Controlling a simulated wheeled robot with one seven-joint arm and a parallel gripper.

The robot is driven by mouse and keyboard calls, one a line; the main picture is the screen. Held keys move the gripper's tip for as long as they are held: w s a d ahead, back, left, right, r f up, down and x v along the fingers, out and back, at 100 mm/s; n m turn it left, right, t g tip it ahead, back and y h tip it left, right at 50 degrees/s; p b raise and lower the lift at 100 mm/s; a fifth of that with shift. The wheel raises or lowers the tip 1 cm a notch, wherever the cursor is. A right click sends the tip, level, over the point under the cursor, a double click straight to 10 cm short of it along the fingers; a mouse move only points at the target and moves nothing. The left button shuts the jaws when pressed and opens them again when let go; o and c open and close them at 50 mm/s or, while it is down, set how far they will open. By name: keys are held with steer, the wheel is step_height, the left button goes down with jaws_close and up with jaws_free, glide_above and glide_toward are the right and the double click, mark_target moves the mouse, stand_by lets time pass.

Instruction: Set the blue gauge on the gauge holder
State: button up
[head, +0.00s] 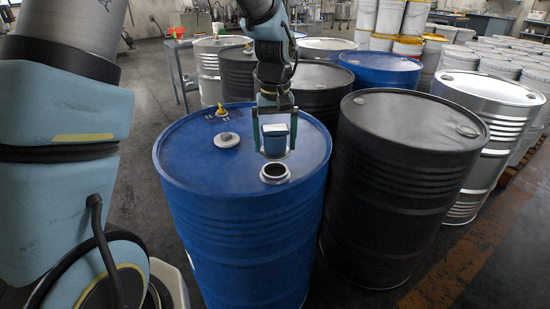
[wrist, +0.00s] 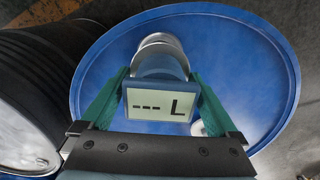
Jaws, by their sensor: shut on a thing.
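The blue gauge (head: 275,139) is a small boxy piece between the two green fingers of my gripper (head: 274,146). In the wrist view the blue gauge (wrist: 158,98) shows its pale display with dashes and an L. My gripper is shut on it, above the blue drum. A pale ring with a dark opening (head: 275,173), which looks like the gauge holder, sits on the drum lid just below and nearer than the gauge. The gauge appears apart from it. In the wrist view, silvery round parts (wrist: 158,44) show behind the gauge, partly hidden by it.
The blue drum (head: 200,165) also carries a pale round cap (head: 227,140) and a yellow-topped fitting (head: 221,111). A black drum (head: 405,165) stands close at the right, with a silver drum (head: 490,95) beyond. More drums and pails crowd behind.

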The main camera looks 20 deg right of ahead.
step_height(320, 180, up, 16)
steer(key=p, duration=0.8)
steer(key=shift+f, duration=0.15)
steer(key=shift+s, duration=0.1)
stand_by(0.3)
